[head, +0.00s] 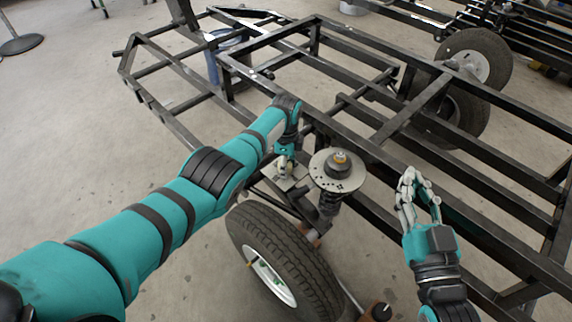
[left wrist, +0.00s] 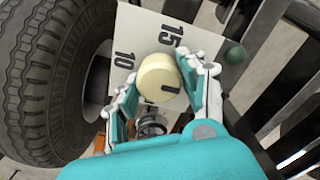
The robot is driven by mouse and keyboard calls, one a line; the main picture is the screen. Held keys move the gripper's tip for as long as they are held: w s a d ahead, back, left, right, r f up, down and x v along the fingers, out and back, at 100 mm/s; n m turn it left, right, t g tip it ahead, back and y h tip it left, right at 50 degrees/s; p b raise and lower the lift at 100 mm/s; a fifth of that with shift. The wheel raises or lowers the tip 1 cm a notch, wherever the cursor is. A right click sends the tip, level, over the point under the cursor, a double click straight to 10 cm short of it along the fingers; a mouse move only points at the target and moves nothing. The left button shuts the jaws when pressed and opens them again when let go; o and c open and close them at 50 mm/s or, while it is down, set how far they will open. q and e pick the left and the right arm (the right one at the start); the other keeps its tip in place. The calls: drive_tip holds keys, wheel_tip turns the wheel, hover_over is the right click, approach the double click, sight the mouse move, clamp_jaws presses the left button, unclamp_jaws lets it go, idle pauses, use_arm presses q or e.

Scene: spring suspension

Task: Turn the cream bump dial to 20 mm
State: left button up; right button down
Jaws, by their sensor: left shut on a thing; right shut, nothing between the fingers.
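The cream bump dial (left wrist: 158,78) is a round knob with a short dark mark on its face. It sits in front of a pale scale plate (left wrist: 120,45), on which 15 and 10 can be read; a 20 is not visible. My left gripper (left wrist: 160,85) is shut on the dial, one finger at each side. In the head view my left gripper (head: 285,165) is beside the spring strut, above the plate (head: 291,183), and largely hides the dial. My right gripper (head: 420,192) is empty, its fingers pointing up, over the frame to the right.
A spring strut with a round metal top plate (head: 338,171) stands just right of my left gripper. A tyre (head: 290,262) is below it. Black frame rails (head: 400,120) run behind and to the right. A dark green ball (left wrist: 236,53) is close to my left gripper's right finger.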

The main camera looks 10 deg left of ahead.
idle(0.4)
use_arm(q)
drive_tip(key=o, duration=1.2)
wheel_tip(320, 180, up, 12)
drive_tip(key=shift+s+f, duration=0.1)
